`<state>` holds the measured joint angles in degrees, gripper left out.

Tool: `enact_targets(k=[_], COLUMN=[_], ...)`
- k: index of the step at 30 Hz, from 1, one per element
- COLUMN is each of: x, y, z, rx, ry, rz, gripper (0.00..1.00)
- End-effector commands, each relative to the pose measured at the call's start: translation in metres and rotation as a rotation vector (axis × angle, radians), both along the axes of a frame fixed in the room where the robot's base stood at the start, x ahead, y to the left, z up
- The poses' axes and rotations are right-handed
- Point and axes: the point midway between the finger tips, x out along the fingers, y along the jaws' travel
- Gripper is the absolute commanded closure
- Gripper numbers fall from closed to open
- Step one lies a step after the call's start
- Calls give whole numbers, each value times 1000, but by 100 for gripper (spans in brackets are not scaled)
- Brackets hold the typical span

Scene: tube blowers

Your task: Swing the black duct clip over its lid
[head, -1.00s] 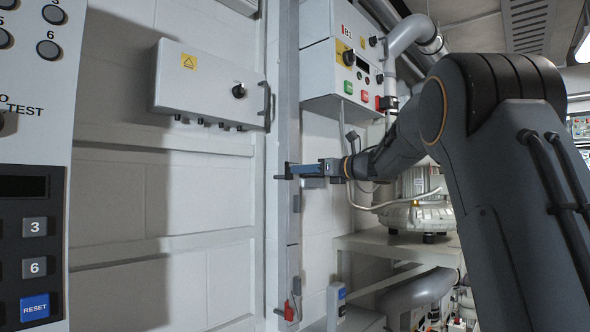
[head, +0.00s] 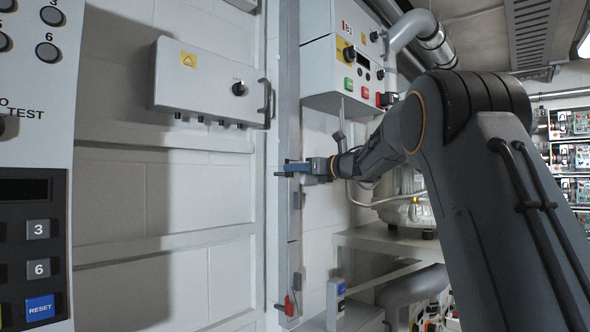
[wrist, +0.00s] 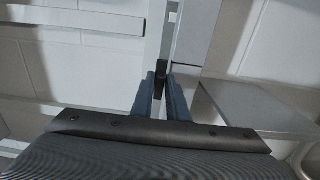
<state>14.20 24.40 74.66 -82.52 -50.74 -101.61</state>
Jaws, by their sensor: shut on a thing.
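The tall grey duct (head: 286,90) runs upright along the wall beside the white panels, with its narrow lid face towards the room. The black duct clip (wrist: 160,72) shows as a small dark bar between my fingertips in the wrist view. In the head view it is a tiny dark shape (head: 279,174) against the duct at mid height. My gripper (wrist: 161,88) is shut on the clip; it also shows in the head view (head: 289,168), reaching in from the right. My fingers hide part of the clip, and I cannot tell its exact angle to the lid.
A grey box (head: 205,85) with a black handle hangs left of the duct. A control box (head: 345,65) with buttons is at upper right. A red tag (head: 289,306) hangs low on the duct. A shelf (head: 385,243) with a blower stands right, below my arm.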

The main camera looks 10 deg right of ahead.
Motion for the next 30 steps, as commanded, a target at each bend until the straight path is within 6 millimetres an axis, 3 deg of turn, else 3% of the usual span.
enact_targets(k=[11,30], x=[2,8], y=[-3,-11], z=[0,-3], rx=[105,580], ry=[76,420], rz=[0,-1], gripper=[100,100])
